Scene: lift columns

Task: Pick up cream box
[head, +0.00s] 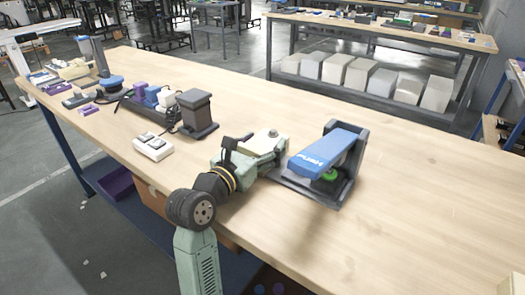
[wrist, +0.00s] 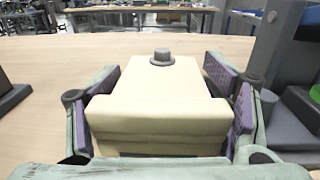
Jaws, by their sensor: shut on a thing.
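The cream box (wrist: 155,115) fills the middle of the wrist view. It has a stepped front and a round grey knob on top. My gripper (wrist: 170,97) has its purple-padded fingers on both sides of the box and is shut on it. In the head view, the cream box (head: 265,143) shows beyond my gripper (head: 250,152), which hides part of it. I cannot tell whether the underside of the box touches the table.
A grey stand with a blue PUSH lever (head: 326,147) stands just right of the box. A dark grey column device (head: 196,112) and a white switch box (head: 153,147) are to the left. The wooden table (head: 420,190) is clear at the right.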

